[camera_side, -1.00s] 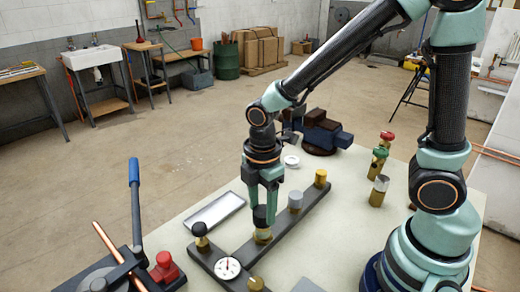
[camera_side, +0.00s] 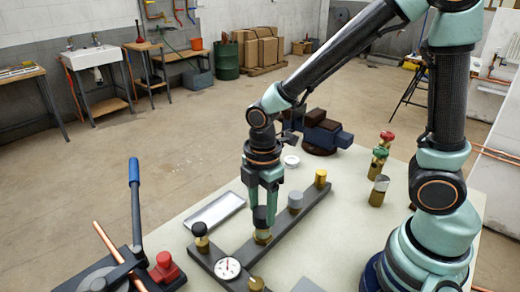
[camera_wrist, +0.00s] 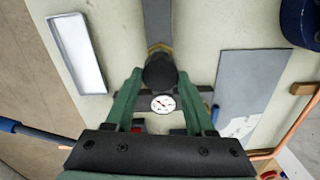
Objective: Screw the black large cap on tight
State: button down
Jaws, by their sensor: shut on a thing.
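The black large cap (camera_side: 260,216) sits upright on a brass fitting (camera_side: 262,236) on the dark manifold bar, in the middle of the table. My gripper (camera_side: 262,212) points straight down with its fingers on both sides of this cap, shut on it. In the wrist view the cap (camera_wrist: 160,72) is a dark round shape between the green fingertips, with the brass fitting (camera_wrist: 160,47) just showing beyond it. The thread under the cap is hidden. Another black cap (camera_side: 199,229), smaller, stands on a brass fitting to the left.
A metal tray (camera_side: 215,210) lies left. A blue-handled tool (camera_side: 135,210), a vise (camera_side: 322,135) and valves (camera_side: 379,160) stand around the table.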

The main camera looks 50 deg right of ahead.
jog(key=shift+f, duration=1.1)
dwell(0.4)
jog(key=shift+c, duration=0.9)
grip_release()
notch_tip(320, 180, up, 12)
